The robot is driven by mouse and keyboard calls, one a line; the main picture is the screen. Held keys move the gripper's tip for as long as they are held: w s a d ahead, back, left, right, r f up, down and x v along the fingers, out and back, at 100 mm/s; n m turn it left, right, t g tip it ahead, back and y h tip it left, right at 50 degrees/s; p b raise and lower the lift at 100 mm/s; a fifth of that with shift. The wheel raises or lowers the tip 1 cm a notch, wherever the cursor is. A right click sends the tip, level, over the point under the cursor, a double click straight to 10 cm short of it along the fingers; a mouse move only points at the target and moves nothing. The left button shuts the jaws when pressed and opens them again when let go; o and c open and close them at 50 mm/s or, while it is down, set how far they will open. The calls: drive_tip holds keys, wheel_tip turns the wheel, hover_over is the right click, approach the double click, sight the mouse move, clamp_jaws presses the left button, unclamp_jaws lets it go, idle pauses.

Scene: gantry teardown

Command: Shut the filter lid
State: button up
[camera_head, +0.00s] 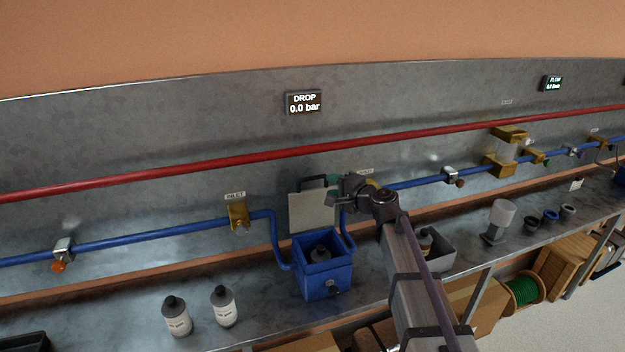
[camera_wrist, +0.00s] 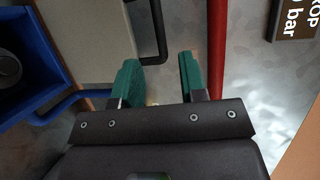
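The filter lid (camera_head: 312,212) is a pale beige panel. It stands open and upright at the back of the blue filter box (camera_head: 310,282), with a black handle (camera_head: 312,182) at its top edge. In the wrist view the lid (camera_wrist: 85,38) is at the upper left, its black handle (camera_wrist: 158,30) to the right of it. My gripper (camera_head: 334,181) is by the right end of the handle. In the wrist view its green fingers (camera_wrist: 160,70) are apart and empty. The handle's bar appears ahead, between their lines; I see no contact. A dark-capped cartridge (camera_head: 320,254) sits inside the box.
Blue pipes (camera_head: 130,240) join the box at both sides. Two white bottles (camera_head: 223,307) stand left of it. A grey bin (camera_head: 437,250) is to the right, behind my arm.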

sight(313, 178)
drive_tip(key=b+x, duration=0.1)
drive_tip(key=x, duration=0.8)
drive_tip(key=shift+w+a+f, duration=0.15)
drive_tip(key=shift+a, duration=0.05)
drive_tip(key=shift+c, duration=0.3)
clamp_jaws()
